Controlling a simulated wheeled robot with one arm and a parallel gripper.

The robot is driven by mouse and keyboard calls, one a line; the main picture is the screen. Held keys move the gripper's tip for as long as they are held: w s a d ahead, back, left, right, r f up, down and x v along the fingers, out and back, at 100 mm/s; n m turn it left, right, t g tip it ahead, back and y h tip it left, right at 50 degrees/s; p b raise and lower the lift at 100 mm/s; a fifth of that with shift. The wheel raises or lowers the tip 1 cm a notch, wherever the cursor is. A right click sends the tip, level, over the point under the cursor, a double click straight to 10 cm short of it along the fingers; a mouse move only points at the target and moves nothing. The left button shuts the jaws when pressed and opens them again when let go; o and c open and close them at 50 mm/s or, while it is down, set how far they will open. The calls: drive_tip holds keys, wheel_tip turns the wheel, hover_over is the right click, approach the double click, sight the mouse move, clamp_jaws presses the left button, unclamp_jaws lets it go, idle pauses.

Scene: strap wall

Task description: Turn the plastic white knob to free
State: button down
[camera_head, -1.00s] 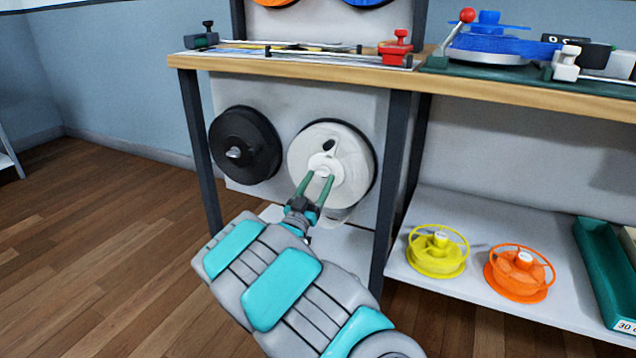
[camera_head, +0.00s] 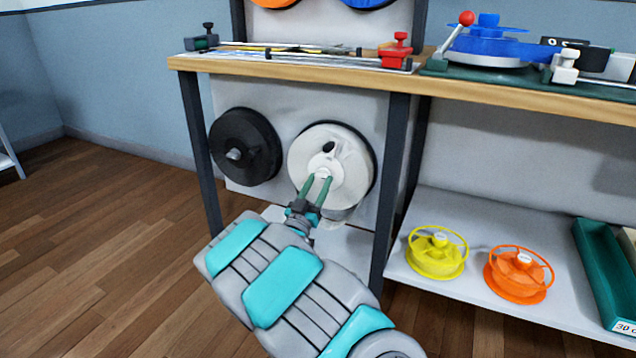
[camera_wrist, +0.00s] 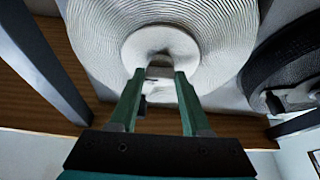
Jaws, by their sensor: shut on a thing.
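The white strap reel (camera_head: 354,170) hangs on the grey panel under the bench, beside a black reel (camera_head: 246,147). At its centre is a white hub with the white knob (camera_head: 326,171). A dark spot shows on the hub just above the knob. My gripper (camera_head: 318,180) reaches up from below, with its two green fingers shut on the knob. In the wrist view the knob (camera_wrist: 160,70) sits between the fingertips, in front of the round white hub (camera_wrist: 160,42). The fingers hide part of the knob, and I cannot read its turn setting.
Dark bench legs (camera_head: 394,190) stand on both sides of the reels. The wooden worktop (camera_head: 500,88) is above. A yellow spool (camera_head: 437,268) and an orange spool (camera_head: 519,291) lie on the low shelf at right. Floor is clear at left.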

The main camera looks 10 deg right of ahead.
drive_tip(key=n+y+p, duration=0.1)
drive_tip(key=n, duration=0.1)
drive_tip(key=n+y+p, duration=0.1)
drive_tip(key=n, duration=0.1)
drive_tip(key=n+t+y+p, duration=0.1)
drive_tip(key=n, duration=0.1)
drive_tip(key=shift+s+d+r, duration=0.1)
drive_tip(key=shift+d+r, duration=0.05)
drive_tip(key=shift+r, duration=0.1)
drive_tip(key=n+y+p, duration=0.1)
drive_tip(key=n, duration=0.2)
drive_tip(key=n+y+p, duration=0.1)
drive_tip(key=n, duration=0.2)
drive_tip(key=shift+s+d+r+y+p, duration=0.1)
drive_tip(key=shift+y+p, duration=0.2)
drive_tip(key=shift+y, duration=0.1)
drive_tip(key=n+y, duration=0.1)
drive_tip(key=n, duration=0.4)
drive_tip(key=shift+d+g+y+p, duration=0.1)
drive_tip(key=shift+g+y+p, duration=0.2)
drive_tip(key=shift+y, duration=0.1)
drive_tip(key=shift+r+n+g+y+b, duration=0.1)
drive_tip(key=shift+n+g+y+b, duration=0.2)
drive_tip(key=shift+n, duration=0.8)
drive_tip(key=shift+r+n+g+y+b, duration=0.15)
drive_tip(key=shift+n+g, duration=0.25)
drive_tip(key=shift+n, duration=0.7)
drive_tip(key=shift+c, duration=1.8)
unclamp_jaws()
drive_tip(key=shift+f, duration=0.1)
